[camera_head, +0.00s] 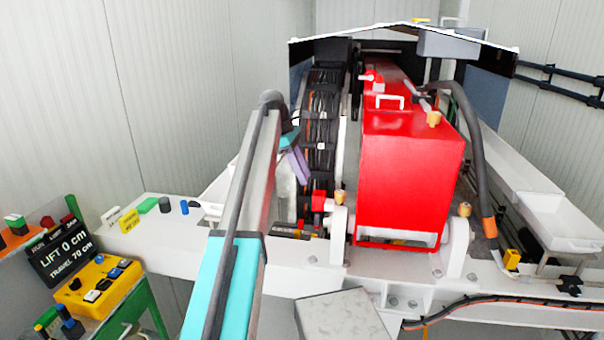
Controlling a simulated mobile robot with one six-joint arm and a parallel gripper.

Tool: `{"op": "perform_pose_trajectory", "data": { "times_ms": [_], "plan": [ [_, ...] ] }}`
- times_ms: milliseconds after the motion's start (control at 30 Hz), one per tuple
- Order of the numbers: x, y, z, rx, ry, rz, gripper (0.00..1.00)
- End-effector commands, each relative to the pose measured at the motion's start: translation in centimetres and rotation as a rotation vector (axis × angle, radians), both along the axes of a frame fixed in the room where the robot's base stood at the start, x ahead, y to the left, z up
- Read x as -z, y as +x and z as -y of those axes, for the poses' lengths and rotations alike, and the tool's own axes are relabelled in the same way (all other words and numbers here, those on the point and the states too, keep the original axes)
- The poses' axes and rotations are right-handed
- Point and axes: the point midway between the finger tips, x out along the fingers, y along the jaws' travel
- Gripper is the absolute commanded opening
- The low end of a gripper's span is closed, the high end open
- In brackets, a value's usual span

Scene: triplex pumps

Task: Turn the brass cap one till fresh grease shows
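A brass cap (340,198) stands on the white bearing housing at the lower left of the red pump. A second brass cap (464,209) stands on the white housing at the lower right. A third brass cap (434,118) is on top of the red pump body (410,170). I cannot tell which one the task means, and no grease shows at this size. My gripper (300,168), with purple fingers, hangs from my raised arm, left of the pump and apart from the caps in the picture. Its finger gap is not clear, and I see nothing held.
A black ribbed wheel or hose bundle (322,120) stands behind my gripper. A dark hose (475,130) curves down the pump's right side. A yellow control box (98,285) and a lift display (62,250) are at lower left. A white tray (560,225) is at right.

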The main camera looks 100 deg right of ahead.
Motion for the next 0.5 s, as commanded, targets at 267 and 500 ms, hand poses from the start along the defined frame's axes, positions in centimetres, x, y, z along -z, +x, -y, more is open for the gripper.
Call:
{"op": "perform_pose_trajectory", "data": {
  "times_ms": [267,500],
  "plan": [
    [-0.03,0.38,-0.32,0.049,0.005,0.009,0.36],
    [-0.03,0.38,-0.33,0.049,0.004,0.009,0.36]
  ]
}}
